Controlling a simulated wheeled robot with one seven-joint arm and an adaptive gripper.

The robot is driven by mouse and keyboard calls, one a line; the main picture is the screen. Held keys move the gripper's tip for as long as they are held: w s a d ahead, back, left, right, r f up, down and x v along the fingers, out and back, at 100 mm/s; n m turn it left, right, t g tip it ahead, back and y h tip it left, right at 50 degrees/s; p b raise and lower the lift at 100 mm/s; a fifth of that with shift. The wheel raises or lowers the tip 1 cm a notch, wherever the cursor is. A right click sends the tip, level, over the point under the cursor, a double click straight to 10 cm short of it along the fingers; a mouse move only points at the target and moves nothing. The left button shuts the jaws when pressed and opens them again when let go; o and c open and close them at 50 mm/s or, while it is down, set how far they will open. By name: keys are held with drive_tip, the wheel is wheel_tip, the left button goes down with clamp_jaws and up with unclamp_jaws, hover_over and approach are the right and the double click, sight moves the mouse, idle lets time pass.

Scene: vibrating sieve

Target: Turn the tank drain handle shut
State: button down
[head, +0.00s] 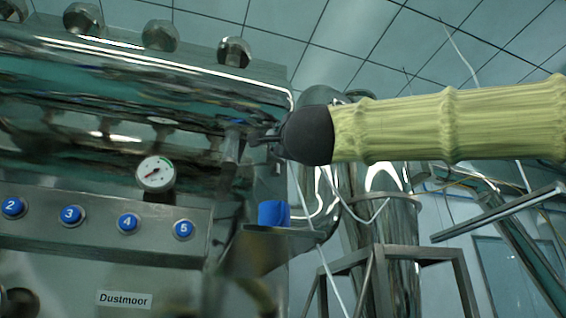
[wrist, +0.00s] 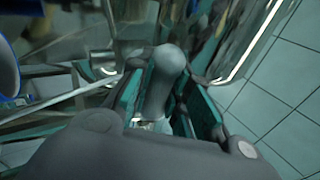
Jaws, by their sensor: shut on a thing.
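My gripper (head: 268,140) is at the end of my yellow-sleeved arm and reaches left to the right end of the shiny metal tank (head: 130,100). In the wrist view, a grey rounded drain handle (wrist: 170,62) stands between the two fingers of my gripper (wrist: 160,105), and they are shut on it. In the head view the handle (head: 230,146) is a small, dim metal lever against the tank, just left of the fingertips. Its lower end and pivot cannot be made out.
A panel with several blue numbered buttons (head: 128,223) and a round gauge (head: 155,173) lies left of my gripper. A blue object (head: 273,213) sits on a ledge below it. A metal stand (head: 400,252) is at the lower right.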

drive_tip(key=shift+d+r+n+y, duration=0.15)
drive_tip(key=shift+n+y, duration=0.45)
drive_tip(key=shift+n, duration=0.4)
drive_tip(key=c, duration=1.3)
unclamp_jaws()
drive_tip(key=shift+n+g+y, duration=0.3)
drive_tip(key=shift+y, duration=0.1)
drive_tip(key=shift+s+f, duration=0.3)
drive_tip(key=shift+f, duration=0.1)
drive_tip(key=v, duration=1.1)
